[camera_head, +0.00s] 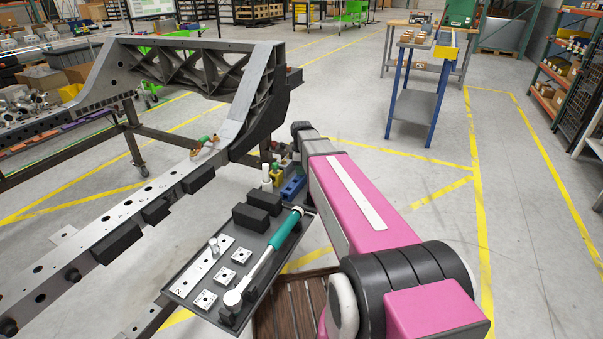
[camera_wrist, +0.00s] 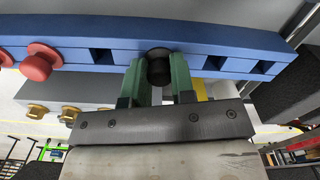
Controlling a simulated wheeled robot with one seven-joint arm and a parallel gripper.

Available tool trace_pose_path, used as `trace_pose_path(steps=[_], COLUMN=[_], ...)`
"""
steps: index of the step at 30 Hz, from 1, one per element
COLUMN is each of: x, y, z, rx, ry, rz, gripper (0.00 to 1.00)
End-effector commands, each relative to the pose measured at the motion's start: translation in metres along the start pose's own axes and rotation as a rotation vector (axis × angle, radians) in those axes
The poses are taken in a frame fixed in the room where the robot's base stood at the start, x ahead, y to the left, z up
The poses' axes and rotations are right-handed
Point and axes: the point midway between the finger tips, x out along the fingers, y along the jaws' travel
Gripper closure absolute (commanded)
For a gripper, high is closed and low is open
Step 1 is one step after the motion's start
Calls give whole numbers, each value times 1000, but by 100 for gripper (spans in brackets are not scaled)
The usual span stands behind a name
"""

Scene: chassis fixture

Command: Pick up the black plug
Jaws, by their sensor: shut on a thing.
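The black plug (camera_wrist: 158,72) sits between the two green fingers of my gripper (camera_wrist: 160,80) in the wrist view. The fingers are shut on it from both sides. The plug is at a blue rack (camera_wrist: 225,38) with square openings. I cannot tell whether it is still seated in an opening or just clear of it. A red plug (camera_wrist: 42,60) stands in the rack to the left. The blue rack also shows in the head view (camera_head: 292,188), at the far end of the tray; my arm hides the gripper and black plug there.
A dark tray (camera_head: 185,294) holds a teal-handled tool (camera_head: 272,246), black blocks (camera_head: 257,208) and metal plates. Brass-coloured fittings (camera_wrist: 70,114) are near the rack. The large metal chassis frame (camera_head: 120,215) stands to the left. Open floor lies to the right.

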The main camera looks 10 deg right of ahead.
Motion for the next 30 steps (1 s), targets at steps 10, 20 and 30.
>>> trace_pose_path(steps=[10, 20, 30], x=[-10, -52, -92], y=[0, -16, -64], z=[0, -14, -61], rx=[0, -3, -3], ry=[0, 0, 0], rz=[1, 0, 1], gripper=[100, 100, 100])
